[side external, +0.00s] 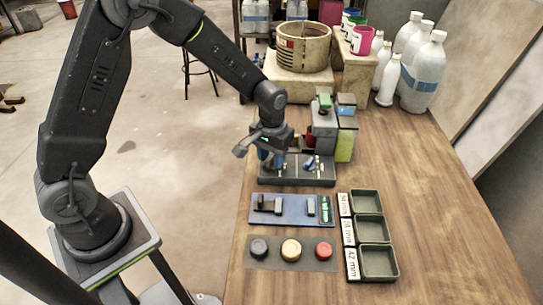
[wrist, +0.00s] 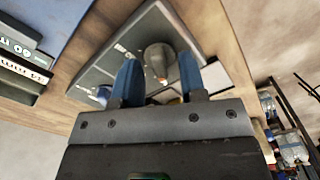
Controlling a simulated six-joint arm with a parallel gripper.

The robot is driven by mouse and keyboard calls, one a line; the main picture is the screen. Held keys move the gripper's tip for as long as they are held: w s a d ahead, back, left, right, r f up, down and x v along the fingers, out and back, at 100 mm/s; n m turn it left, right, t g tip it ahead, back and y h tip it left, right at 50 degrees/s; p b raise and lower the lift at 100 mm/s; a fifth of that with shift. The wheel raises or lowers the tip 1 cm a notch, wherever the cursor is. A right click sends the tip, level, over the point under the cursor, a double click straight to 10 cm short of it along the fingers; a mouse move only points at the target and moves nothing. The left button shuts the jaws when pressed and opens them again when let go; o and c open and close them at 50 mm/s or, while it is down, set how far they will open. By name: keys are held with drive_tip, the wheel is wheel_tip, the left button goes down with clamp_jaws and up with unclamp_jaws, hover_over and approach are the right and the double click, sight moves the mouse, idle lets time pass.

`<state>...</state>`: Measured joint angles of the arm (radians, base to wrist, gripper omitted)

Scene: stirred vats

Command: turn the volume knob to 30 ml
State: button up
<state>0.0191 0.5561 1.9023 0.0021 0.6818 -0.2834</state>
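My gripper (side external: 270,156) is low over the left part of a grey panel (side external: 318,180) on the wooden table. In the wrist view, its two blue fingers (wrist: 159,66) stand apart. A grey round knob (wrist: 158,52) with a small pale-orange mark shows in the gap between the fingertips. I cannot tell whether the fingers touch it. In the side view the gripper mostly hides this knob. A second control with a pale and blue part (side external: 311,164) sits on the panel's right half. No volume scale or 30 ml mark is readable.
A grey and green apparatus (side external: 325,125) stands close behind the panel. The right tabletop is clear.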

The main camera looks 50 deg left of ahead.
drive_tip(key=shift+f, duration=0.15)
drive_tip(key=shift+c, duration=0.2)
clamp_jaws()
